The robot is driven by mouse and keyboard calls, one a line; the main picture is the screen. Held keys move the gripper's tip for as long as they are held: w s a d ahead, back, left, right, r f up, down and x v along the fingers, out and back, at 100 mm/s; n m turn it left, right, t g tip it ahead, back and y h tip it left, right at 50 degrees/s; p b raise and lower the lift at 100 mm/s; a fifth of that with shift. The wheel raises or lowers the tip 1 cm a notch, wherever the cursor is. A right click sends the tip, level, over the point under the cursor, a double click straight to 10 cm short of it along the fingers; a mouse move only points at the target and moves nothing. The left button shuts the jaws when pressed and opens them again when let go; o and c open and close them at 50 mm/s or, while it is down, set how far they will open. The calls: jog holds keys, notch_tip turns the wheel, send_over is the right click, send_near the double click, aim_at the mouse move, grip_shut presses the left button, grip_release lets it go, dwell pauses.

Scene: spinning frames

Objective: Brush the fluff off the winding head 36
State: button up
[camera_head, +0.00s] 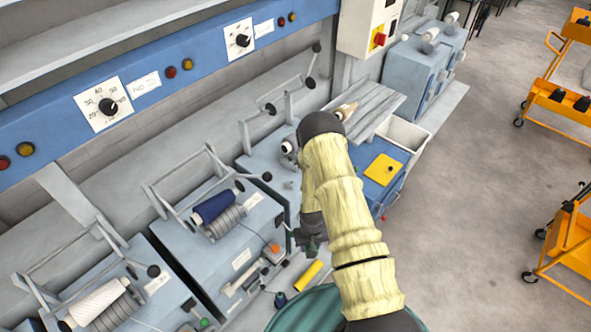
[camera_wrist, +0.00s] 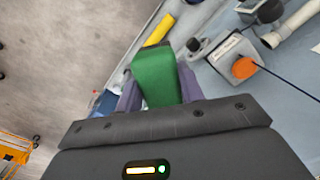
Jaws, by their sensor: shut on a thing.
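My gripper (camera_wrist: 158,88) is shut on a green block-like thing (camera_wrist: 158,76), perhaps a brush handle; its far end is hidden. In the head view my gripper (camera_head: 311,243) hangs in front of the row of blue winding heads, partly behind my arm. One head carries a navy cone (camera_head: 211,206) over a grey grooved drum (camera_head: 226,221). Another, at the lower left, carries a white cone (camera_head: 97,303). A third is partly hidden by my arm. I cannot read which head is 36, and no fluff is clearly visible.
An orange knob (camera_wrist: 243,68) and a pale pipe (camera_wrist: 293,30) are on the right there. Orange trolleys (camera_head: 565,80) stand on the otherwise open floor at right.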

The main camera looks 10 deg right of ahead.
jog(key=shift+w+r+n, duration=0.2)
jog(key=shift+r+n, duration=0.65)
jog(key=shift+n, duration=0.25)
jog(key=r+n, duration=0.2)
jog(key=n, duration=0.1)
jog(key=w+r+n, duration=0.1)
jog(key=r+n, duration=0.1)
jog(key=n, duration=0.1)
jog(key=r+n, duration=0.2)
jog(key=n, duration=0.1)
jog(key=shift+w+a+r, duration=0.2)
jog(key=shift+w+r, duration=0.05)
jog(key=shift+r, duration=0.15)
notch_tip(320, 180, up, 10)
jog(key=w+n, duration=0.2)
jog(key=n, duration=1.2)
jog(key=shift+a, duration=0.35)
